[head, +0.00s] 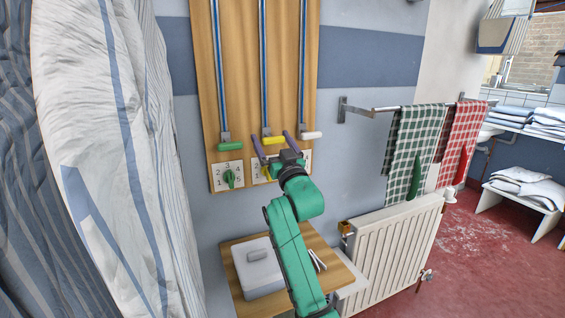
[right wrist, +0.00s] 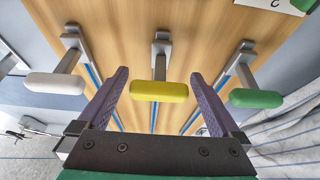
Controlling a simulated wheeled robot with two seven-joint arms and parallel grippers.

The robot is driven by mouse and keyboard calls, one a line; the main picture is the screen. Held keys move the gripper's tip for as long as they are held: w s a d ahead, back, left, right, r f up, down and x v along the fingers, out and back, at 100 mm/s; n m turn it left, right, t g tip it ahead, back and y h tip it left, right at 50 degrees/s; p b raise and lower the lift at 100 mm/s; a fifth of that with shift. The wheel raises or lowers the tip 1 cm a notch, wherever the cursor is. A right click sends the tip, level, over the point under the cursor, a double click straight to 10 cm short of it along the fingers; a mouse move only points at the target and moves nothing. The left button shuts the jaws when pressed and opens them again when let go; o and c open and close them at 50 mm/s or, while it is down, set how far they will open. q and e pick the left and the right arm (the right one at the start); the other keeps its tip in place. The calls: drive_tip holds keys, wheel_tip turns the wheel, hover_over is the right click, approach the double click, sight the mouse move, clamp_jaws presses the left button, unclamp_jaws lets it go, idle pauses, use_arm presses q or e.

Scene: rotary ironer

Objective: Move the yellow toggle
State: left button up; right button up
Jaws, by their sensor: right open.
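The yellow toggle (head: 273,140) is a rounded bar at the lower end of a blue-striped vertical rail on a wooden board (head: 285,60). A green toggle (head: 230,146) is to its left and a white toggle (head: 311,135) to its right. My right gripper (head: 270,136) is open, with its purple fingers on either side of the yellow toggle. In the right wrist view, the yellow toggle (right wrist: 159,91) shows between the open fingers (right wrist: 159,74), with visible gaps on both sides. My left gripper is not in view.
Numbered dials (head: 229,176) sit below the toggles, partly hidden by my arm. A small wooden table (head: 240,290) holds a white box (head: 258,268). A radiator (head: 398,250) and a rail with checked towels (head: 413,140) are to the right. Striped cloth (head: 110,130) hangs at left.

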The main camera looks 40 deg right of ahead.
drive_tip(key=b+v, duration=0.3)
drive_tip(key=v, duration=0.9)
drive_tip(key=shift+f, duration=0.15)
drive_tip(key=shift+s, duration=0.1)
